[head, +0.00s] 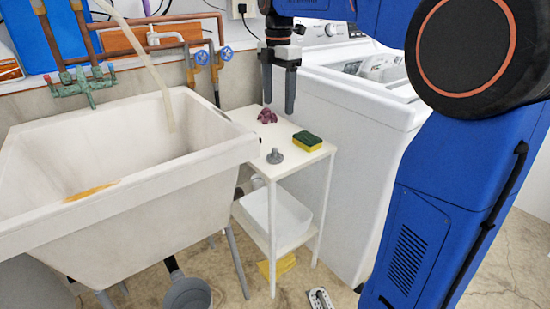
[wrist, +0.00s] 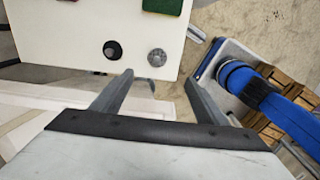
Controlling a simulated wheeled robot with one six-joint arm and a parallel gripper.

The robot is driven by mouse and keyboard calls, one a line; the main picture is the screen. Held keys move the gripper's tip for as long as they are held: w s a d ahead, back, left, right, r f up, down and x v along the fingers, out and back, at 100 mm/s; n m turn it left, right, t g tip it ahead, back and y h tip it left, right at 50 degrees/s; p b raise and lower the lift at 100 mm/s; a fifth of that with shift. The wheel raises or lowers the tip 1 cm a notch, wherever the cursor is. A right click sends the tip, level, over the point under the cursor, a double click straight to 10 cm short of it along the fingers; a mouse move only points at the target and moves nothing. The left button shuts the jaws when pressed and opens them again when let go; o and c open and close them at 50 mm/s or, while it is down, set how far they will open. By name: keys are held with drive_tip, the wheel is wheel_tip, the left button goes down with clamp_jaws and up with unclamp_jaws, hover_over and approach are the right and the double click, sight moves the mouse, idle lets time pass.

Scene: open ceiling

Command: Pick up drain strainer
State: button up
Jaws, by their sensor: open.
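The drain strainer (wrist: 157,57) is a small grey round piece on the white table (wrist: 60,40), near its edge in the wrist view. In the head view the strainer (head: 275,157) stands at the front of the small white table (head: 291,165), beside the sink, with a raised knob. My gripper (head: 279,102) is open and empty, pointing down above the back of the table. In the wrist view the fingers of my gripper (wrist: 158,82) are spread apart, and the strainer appears beyond the gap, not between them.
A dark round piece (wrist: 112,50) sits beside the strainer. A green and yellow sponge (head: 307,141) and a purple item (head: 267,116) are also on the table. The sink (head: 205,165) borders the table on the left, a white washer (head: 355,145) on the right.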

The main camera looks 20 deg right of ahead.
hover_over(275, 149)
drive_tip(key=f, duration=1.2)
drive_tip(key=shift+s+d, duration=0.2)
drive_tip(key=shift+d, duration=0.1)
drive_tip(key=shift+w+a+f, duration=0.15)
drive_tip(key=shift+f, duration=1.2)
drive_tip(key=shift+w+a+f, duration=0.1)
drive_tip(key=shift+a+f, duration=0.05)
drive_tip(key=shift+f, duration=1.15)
drive_tip(key=shift+c, duration=0.7)
drive_tip(key=c, duration=1)
